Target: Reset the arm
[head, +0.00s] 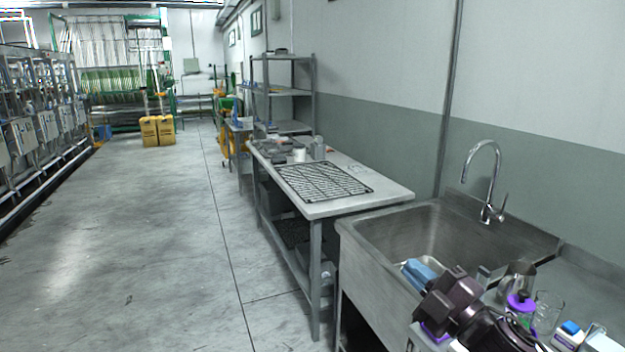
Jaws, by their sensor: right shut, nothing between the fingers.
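My right gripper (440,298) and the dark end of my right arm show at the bottom right, in front of the sink's near edge. The gripper is shut and holds nothing. Its fingers are small and partly merge with the dark arm in this view. My left gripper is not in the head view.
A steel sink (385,236) with a tall faucet (490,180) stands at the right. A blue item (425,270) lies near my gripper. A metal jug (517,278), a purple-topped bottle (520,302) and a glass beaker (546,312) crowd the counter. The floor at left is clear.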

